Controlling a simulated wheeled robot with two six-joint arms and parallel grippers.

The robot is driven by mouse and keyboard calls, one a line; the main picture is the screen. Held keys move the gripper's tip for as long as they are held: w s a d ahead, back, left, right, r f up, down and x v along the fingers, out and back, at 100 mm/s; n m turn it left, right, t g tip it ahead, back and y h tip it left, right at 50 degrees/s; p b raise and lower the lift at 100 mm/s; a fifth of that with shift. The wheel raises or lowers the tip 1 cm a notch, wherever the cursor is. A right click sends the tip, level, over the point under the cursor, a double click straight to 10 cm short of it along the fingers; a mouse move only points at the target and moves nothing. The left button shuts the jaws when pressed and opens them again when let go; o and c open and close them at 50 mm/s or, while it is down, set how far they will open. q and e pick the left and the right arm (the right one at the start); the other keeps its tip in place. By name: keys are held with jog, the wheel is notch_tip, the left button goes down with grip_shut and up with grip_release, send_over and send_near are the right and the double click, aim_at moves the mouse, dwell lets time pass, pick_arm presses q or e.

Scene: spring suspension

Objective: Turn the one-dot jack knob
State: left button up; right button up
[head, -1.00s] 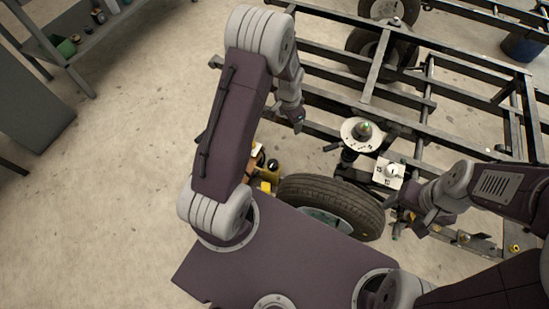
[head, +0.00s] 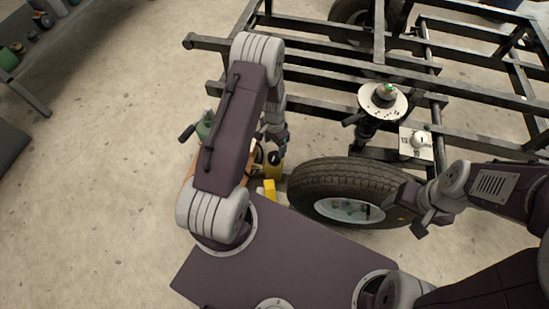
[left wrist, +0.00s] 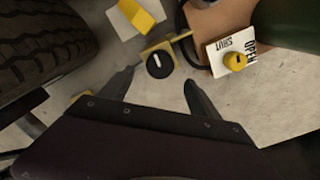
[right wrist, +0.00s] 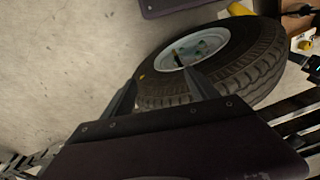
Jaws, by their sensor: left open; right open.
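A black round knob with a white bar (left wrist: 160,64) sits on a yellow jack part in the left wrist view. I cannot make out any dots on it. In the head view, the black knob (head: 273,158) and the yellow jack (head: 273,171) show beside the tyre, partly behind my left arm. My left gripper (head: 277,140) is open and empty; in the left wrist view its fingertips (left wrist: 159,80) point toward the knob, one on each side and apart from it. My right gripper (right wrist: 158,80) is open and empty, in front of the tyre.
The tyre (head: 345,178) lies right of the jack. A plate marked OPEN and SHUT (left wrist: 218,56) carries a yellow knob (left wrist: 235,61). A yellow block (left wrist: 136,14) is near. A round white disc (head: 370,101) and a numbered plate (head: 405,150) are at the metal frame (head: 330,66).

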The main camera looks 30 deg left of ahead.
aim_at(275, 155)
pick_arm(q)
notch_tip(275, 155, down, 9)
jog(key=b, duration=0.6)
jog(key=shift+r, duration=0.1)
